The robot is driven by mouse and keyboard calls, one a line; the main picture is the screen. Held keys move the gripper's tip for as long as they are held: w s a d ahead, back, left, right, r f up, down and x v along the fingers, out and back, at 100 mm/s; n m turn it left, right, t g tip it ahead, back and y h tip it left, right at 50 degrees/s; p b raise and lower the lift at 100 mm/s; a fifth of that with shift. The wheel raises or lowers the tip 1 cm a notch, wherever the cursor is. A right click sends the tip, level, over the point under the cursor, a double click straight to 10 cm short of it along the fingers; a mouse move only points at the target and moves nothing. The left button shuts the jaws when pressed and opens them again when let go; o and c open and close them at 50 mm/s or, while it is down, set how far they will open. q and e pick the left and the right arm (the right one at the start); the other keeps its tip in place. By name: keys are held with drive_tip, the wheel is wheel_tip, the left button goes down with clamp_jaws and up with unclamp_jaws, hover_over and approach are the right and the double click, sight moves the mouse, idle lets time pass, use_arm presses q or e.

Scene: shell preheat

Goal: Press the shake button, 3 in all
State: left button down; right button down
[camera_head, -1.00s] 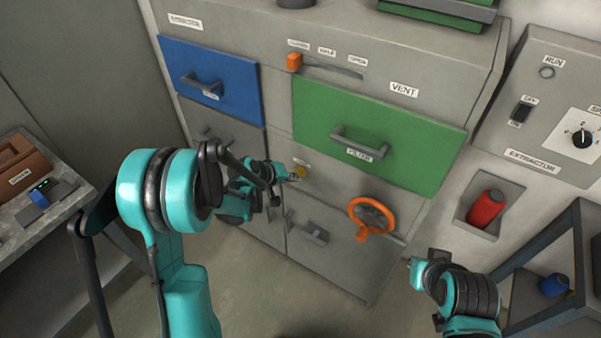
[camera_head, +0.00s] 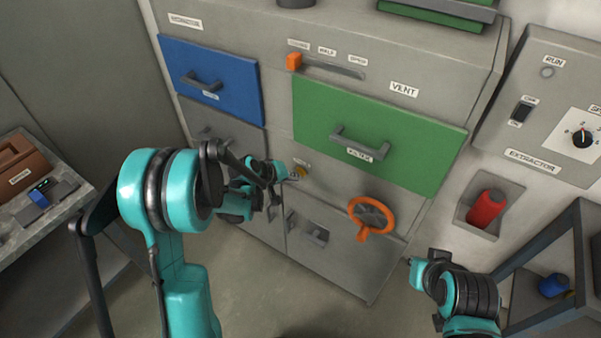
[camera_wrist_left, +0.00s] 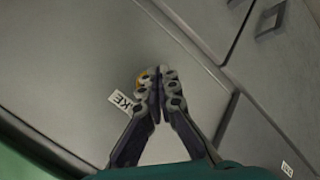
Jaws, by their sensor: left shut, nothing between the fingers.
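The shake button is a small yellow knob (camera_head: 302,171) on the grey cabinet front, left of the orange wheel. A small label is just above it. My left gripper (camera_head: 292,177) reaches in from the left, with its fingertips at the button. In the left wrist view my left gripper (camera_wrist_left: 157,76) is shut and empty. The yellow button (camera_wrist_left: 143,78) shows partly behind its fingertips, beside a label (camera_wrist_left: 122,101) reading "KE". The fingers hide part of the button, so I cannot tell whether they touch it or whether it is pushed in.
A green filter drawer (camera_head: 400,140) is above right of the button, and a blue drawer (camera_head: 215,80) is upper left. The orange wheel (camera_head: 371,218) and a grey handle (camera_head: 308,234) stick out nearby. My right arm is at the lower right, clear of the cabinet.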

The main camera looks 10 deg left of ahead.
use_arm(q)
drive_tip(key=shift+w+d, duration=0.1)
drive_tip(key=shift+w, duration=0.15)
drive_tip(key=shift+w+d, duration=0.15)
drive_tip(key=shift+w, duration=0.25)
idle(0.6)
drive_tip(key=shift+s, duration=0.15)
drive_tip(key=shift+s+a, duration=0.3)
drive_tip(key=shift+s, duration=0.35)
drive_tip(key=shift+s, duration=0.1)
drive_tip(key=s, duration=0.1)
drive_tip(key=s+a, duration=0.1)
drive_tip(key=s, duration=0.1)
drive_tip(key=s+b, duration=0.1)
drive_tip(key=shift+s+a, duration=0.25)
drive_tip(key=shift+a, duration=0.1)
idle(0.8)
